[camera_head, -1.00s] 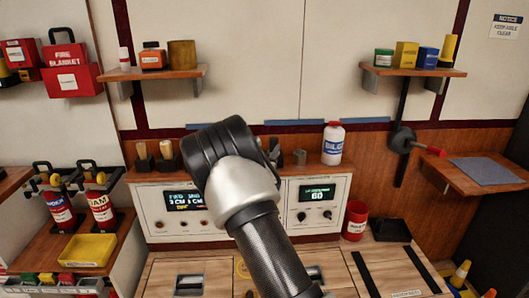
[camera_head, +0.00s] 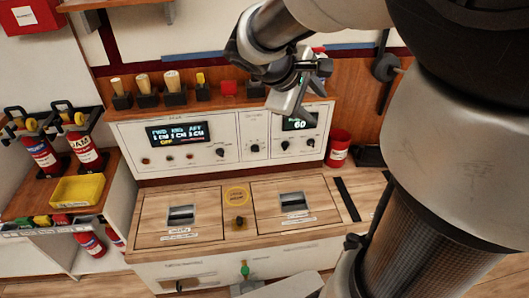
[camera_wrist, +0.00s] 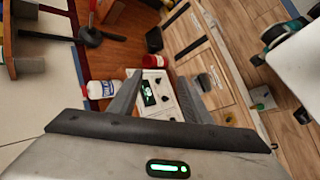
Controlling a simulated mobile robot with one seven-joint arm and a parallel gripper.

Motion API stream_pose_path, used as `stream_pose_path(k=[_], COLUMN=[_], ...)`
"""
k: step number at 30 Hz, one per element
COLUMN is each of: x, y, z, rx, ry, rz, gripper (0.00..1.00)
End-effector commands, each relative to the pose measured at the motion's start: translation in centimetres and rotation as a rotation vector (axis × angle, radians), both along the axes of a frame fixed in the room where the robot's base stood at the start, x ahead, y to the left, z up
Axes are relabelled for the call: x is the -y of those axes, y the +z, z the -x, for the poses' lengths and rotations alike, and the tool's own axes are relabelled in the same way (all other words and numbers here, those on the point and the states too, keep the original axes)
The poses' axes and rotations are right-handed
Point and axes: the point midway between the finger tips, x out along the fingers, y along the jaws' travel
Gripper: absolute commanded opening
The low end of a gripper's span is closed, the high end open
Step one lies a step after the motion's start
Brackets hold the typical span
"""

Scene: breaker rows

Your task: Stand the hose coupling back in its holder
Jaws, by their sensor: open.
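My gripper (camera_head: 303,98) is open and empty in front of the ledge at the right end of the control panel. In the wrist view its two fingers (camera_wrist: 157,82) stand apart, with the panel's green-lit display behind the gap. I cannot pick out the hose coupling with certainty. A row of black holders (camera_head: 148,99) stands on the ledge, several with pale wooden handles upright in them. I cannot tell which holder is the coupling's. My arm and gripper hide the right part of the ledge in the head view.
The control panel (camera_head: 165,153) stands behind a wooden counter (camera_head: 190,229) with two recessed hatches. A red bin (camera_head: 339,148) is at the panel's right. A white bottle (camera_wrist: 101,89) shows in the wrist view. A yellow tray (camera_head: 77,190) and extinguishers (camera_head: 86,153) are at left.

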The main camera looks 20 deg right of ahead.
Motion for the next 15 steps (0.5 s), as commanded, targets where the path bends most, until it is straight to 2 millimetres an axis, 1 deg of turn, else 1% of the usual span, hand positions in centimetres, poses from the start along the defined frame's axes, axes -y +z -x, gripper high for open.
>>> stream_pose_path(k=[1, 2, 3, 5, 6, 9, 12, 15], x=[-1.4, -2.4, -3.8, -6.0, -7.4, -11.0, -13.8, -15.7], y=[0.4, 0.4, 0.3, 0.3, 0.3, 0.3, 0.3, 0.4], z=[2.4, 3.6, 5.2, 7.4, 8.7, 11.4, 13.3, 14.4], rx=[0.061, 0.088, 0.125, 0.181, 0.214, 0.287, 0.338, 0.368], ry=[-0.053, -0.084, -0.123, -0.181, -0.217, -0.292, -0.344, -0.374], rz=[-0.106, -0.168, -0.252, -0.375, -0.454, -0.633, -0.771, -0.86], gripper=[0.44, 0.44, 0.44, 0.44, 0.44, 0.44, 0.44, 0.44])
